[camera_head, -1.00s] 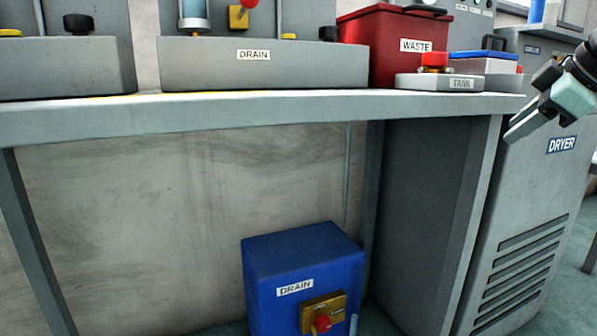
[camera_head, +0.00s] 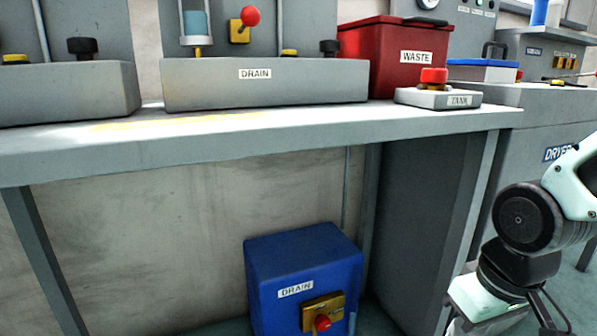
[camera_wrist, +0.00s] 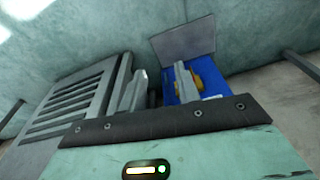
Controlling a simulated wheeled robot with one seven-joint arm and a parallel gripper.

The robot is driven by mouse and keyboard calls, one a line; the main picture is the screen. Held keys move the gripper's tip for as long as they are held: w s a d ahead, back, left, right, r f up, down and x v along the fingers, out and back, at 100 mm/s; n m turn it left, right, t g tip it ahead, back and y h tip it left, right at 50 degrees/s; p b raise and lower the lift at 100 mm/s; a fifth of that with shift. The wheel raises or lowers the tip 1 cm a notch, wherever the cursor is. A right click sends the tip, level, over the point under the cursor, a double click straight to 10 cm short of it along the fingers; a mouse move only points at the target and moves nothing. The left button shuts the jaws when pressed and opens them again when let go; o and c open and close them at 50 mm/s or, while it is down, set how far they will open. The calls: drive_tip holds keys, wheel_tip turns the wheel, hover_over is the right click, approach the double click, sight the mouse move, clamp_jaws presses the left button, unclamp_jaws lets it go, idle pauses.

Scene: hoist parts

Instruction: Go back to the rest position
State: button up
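My arm comes in from the right edge in the head view and points downward. The fingertips of my gripper are cut off or hard to see at the bottom right of that view. In the wrist view my gripper (camera_wrist: 159,84) shows two fingers standing apart with a gap between them. I see nothing held between them. The blue drain box (camera_head: 303,266), with a yellow plate and red knob, stands on the floor under the bench. It also shows beyond the right finger in the wrist view (camera_wrist: 213,83).
The grey bench (camera_head: 300,140) carries a drain unit (camera_head: 310,88), a red waste bin (camera_head: 375,52) and a tank block (camera_head: 430,98) with a red button. The dryer cabinet (camera_head: 530,137) stands right, partly behind my arm. Open space lies under the bench left of the blue box.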

drive_tip(key=s+a+r+n+g+p, duration=0.2)
drive_tip(key=s+a+r+n+p, duration=0.3)
drive_tip(key=s+a+r+p, duration=0.6)
wheel_tip(320, 180, up, 36)
drive_tip(key=w+d+p, duration=0.1)
drive_tip(key=p, duration=3.2)
drive_tip(key=shift+d+r, duration=0.2)
drive_tip(key=shift+r, duration=0.05)
